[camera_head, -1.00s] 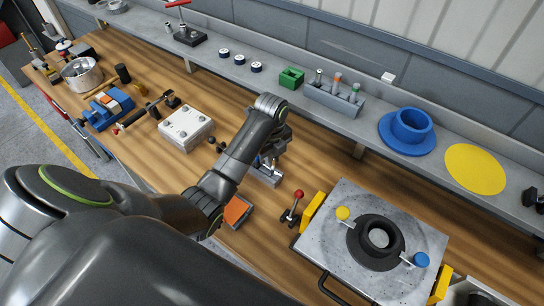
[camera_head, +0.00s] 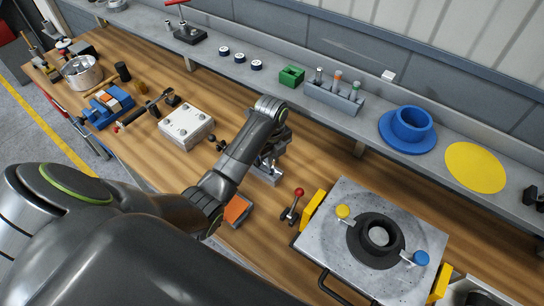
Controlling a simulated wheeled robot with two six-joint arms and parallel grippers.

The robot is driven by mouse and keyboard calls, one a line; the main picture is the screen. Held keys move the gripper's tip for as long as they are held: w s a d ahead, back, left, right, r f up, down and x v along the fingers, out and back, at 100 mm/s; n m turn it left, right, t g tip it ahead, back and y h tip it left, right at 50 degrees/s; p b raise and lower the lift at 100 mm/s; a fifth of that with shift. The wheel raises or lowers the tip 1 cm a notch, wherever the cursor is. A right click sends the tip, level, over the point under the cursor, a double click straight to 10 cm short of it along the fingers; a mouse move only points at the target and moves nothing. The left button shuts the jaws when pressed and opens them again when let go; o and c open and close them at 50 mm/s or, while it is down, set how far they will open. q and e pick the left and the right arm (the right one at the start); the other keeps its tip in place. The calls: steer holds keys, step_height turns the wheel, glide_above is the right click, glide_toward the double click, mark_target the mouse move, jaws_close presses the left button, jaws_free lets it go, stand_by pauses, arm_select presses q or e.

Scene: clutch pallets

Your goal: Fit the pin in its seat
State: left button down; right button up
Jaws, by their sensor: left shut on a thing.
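My left gripper (camera_head: 268,164) is low over the middle of the workbench, at a small grey block (camera_head: 264,175). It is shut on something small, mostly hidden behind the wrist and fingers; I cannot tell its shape. A grey metal plate (camera_head: 330,225) at the right carries a black round collar (camera_head: 361,243) with a pale centre. A yellow-topped pin (camera_head: 342,212) and a blue-topped pin (camera_head: 420,258) stand at two sides of the collar. I cannot tell which seat belongs to the held thing. My right gripper is not in view.
A red-knobbed lever (camera_head: 298,193) stands between my left gripper and the plate. An orange-topped block (camera_head: 236,210) lies near my forearm. A white block (camera_head: 186,127) sits to the left. The shelf behind holds a grey rack (camera_head: 333,98) and a blue flanged ring (camera_head: 407,130).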

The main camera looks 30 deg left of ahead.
arm_select(q)
steer(key=shift+f+b, duration=0.45)
steer(key=shift+f, duration=1.15)
stand_by(0.5)
steer(key=c, duration=0.9)
jaws_free()
steer(key=shift+c, duration=0.2)
steer(key=shift+r+p, duration=0.5)
steer(key=shift+r, duration=3.05)
steer(key=shift+f, duration=0.1)
